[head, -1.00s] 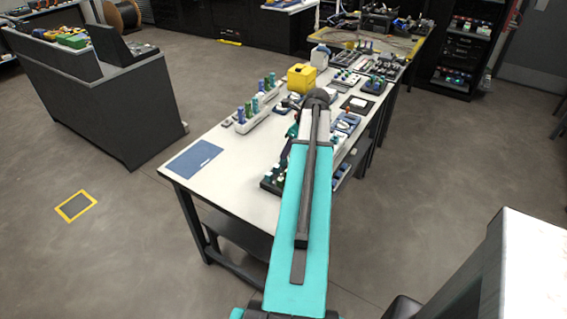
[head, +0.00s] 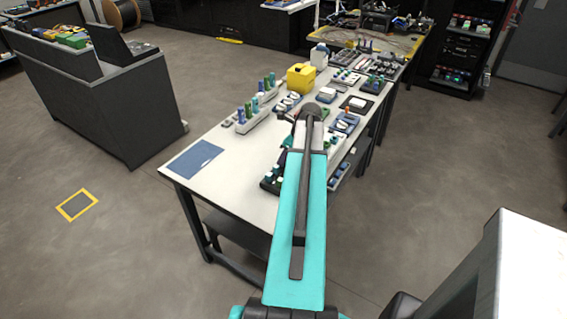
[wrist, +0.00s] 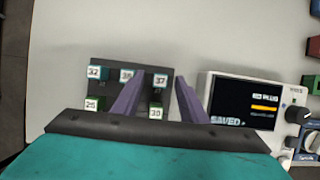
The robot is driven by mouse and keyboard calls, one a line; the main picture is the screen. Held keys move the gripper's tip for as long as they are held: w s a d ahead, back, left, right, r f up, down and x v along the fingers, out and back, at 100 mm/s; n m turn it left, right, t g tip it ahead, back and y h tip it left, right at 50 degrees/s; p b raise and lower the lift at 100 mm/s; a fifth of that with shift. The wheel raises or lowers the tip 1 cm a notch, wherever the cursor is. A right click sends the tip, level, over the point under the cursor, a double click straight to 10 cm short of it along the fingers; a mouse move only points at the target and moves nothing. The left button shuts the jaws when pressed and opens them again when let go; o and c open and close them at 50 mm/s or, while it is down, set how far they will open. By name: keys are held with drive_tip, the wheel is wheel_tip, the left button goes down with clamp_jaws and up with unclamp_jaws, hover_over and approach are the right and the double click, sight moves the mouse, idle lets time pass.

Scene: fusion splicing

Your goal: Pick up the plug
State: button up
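In the wrist view, several green and teal plugs with white number labels stand on a dark rack (wrist: 134,66). The plug labelled 37 (wrist: 160,80) lies between the fingertips of my gripper (wrist: 159,79) in the picture. Plugs 32 (wrist: 95,72), 26 (wrist: 93,103) and 30 (wrist: 156,111) also show. The fingers are apart and hold nothing that I can see; their height above the plugs is unclear. Which plug is meant cannot be told. In the head view, the rack (head: 268,184) is partly hidden behind my arm, and so is my gripper.
A white device with a dark screen reading SAVED (wrist: 245,102) stands just right of the rack. A yellow box (head: 301,77) and a rack of green and blue cylinders (head: 255,103) stand farther along the table. A blue mat (head: 192,159) lies at the near left corner.

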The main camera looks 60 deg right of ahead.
idle(0.3)
clamp_jaws()
drive_tip(key=shift+r, duration=0.15)
wheel_tip(320, 180, up, 10)
drive_tip(key=b, duration=0.2)
idle(0.7)
idle(0.4)
